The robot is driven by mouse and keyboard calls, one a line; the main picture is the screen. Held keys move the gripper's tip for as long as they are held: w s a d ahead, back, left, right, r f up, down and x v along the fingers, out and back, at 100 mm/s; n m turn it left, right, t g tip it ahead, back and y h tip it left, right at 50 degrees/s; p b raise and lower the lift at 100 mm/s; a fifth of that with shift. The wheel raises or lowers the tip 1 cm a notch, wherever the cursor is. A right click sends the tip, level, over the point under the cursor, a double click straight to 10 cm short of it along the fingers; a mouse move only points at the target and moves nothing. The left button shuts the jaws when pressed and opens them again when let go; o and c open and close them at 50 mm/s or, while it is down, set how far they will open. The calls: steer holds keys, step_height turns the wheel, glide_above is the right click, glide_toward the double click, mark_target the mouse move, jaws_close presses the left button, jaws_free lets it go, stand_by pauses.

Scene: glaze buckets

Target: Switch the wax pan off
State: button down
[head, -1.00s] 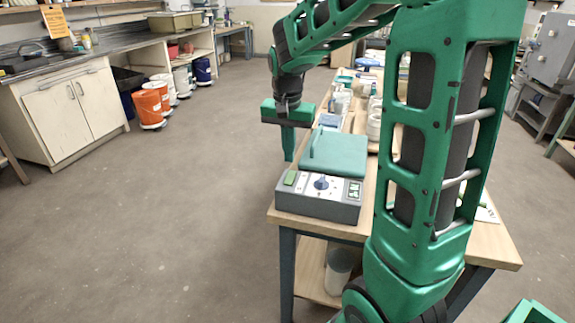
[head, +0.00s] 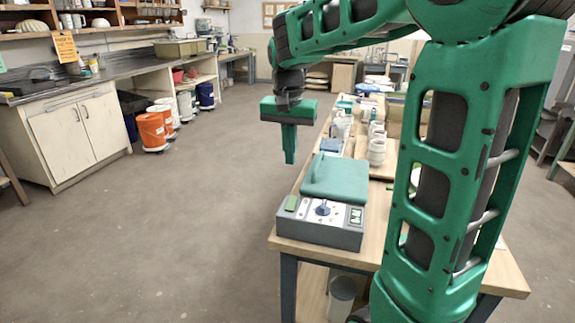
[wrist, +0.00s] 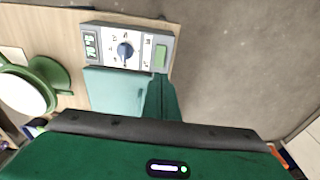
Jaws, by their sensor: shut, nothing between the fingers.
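The wax pan is a grey box (head: 318,230) with a teal lid (head: 336,178) that is down, near the front end of the wooden table. Its sloped control panel carries a blue knob (head: 323,208), a green rocker switch (head: 291,203) at the left end and a small display (head: 356,215). In the wrist view the knob (wrist: 125,50) and the green switch (wrist: 161,55) show clearly. My gripper (head: 290,158) is shut and empty, pointing down beyond the pan, to its left and above it. In the wrist view its fingers (wrist: 160,95) show beside the lid, apart from the switch.
Several pale cups (head: 377,145) stand farther back on the table (head: 440,262). A green-rimmed white container (wrist: 30,90) shows beside the pan. Orange buckets (head: 151,131) stand by the left counter. The floor left of the table is clear.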

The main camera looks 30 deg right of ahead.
mark_target(293, 199)
steer(key=shift+w+d, duration=0.35)
steer(key=shift+f, duration=0.1)
steer(key=f, duration=0.4)
steer(key=w+d+f, duration=0.1)
steer(key=f, duration=0.8)
steer(key=shift+w+d+f, duration=0.2)
steer(key=shift+d+f, duration=0.15)
